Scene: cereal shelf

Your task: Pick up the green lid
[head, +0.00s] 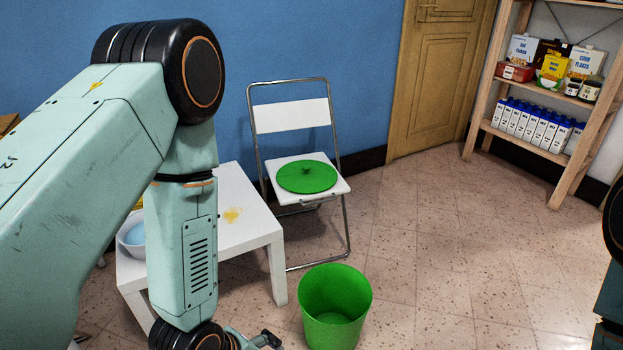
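My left gripper (262,340) shows only in part at the bottom edge, low and in front of the chair, well apart from the lid. Its fingers are mostly cut off, so I cannot tell whether it is open. My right gripper is out of view; only a bit of my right arm shows at the right edge.
A green bucket (335,305), open at the top, stands on the floor in front of the chair. A white table (262,228) with a yellow stain and a bowl (132,236) is at left, partly behind my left arm. A wooden shelf (545,152) holds groceries at right. The floor at centre right is clear.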

